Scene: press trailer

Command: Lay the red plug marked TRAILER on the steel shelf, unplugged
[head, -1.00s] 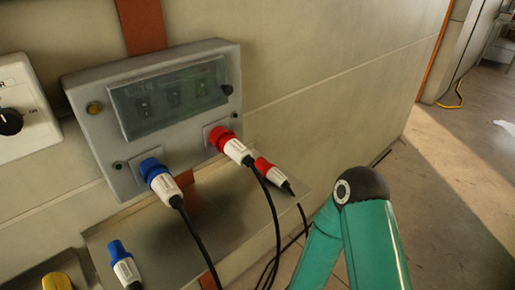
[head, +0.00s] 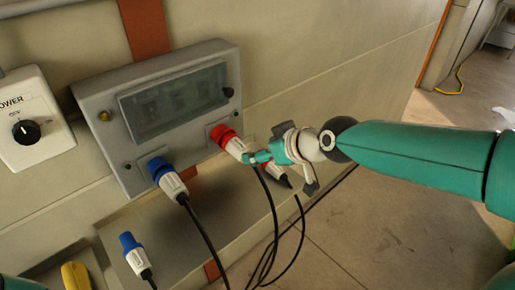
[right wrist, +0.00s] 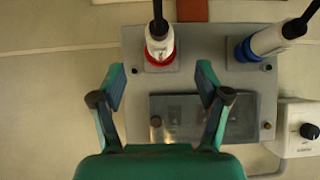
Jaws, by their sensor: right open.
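A red plug with a white body (head: 233,145) sits in the right socket of the grey panel box (head: 85,98), its black cable hanging down. It also shows in the right wrist view (right wrist: 159,46). A second red plug (head: 268,171) lies on the steel shelf (head: 165,230), partly hidden behind my right gripper. I cannot read the marking on either. My right gripper (head: 266,157) is open beside the plugged-in red plug. In the right wrist view its fingertips (right wrist: 161,80) stand apart, with this plug just beyond the gap.
A blue plug (head: 170,181) sits in the left socket, and another blue plug (head: 134,255) lies on the shelf's left part. A white POWER box (head: 30,112) with a black knob is at the left. A yellow object (head: 75,275) is at the lower left. Cables hang below.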

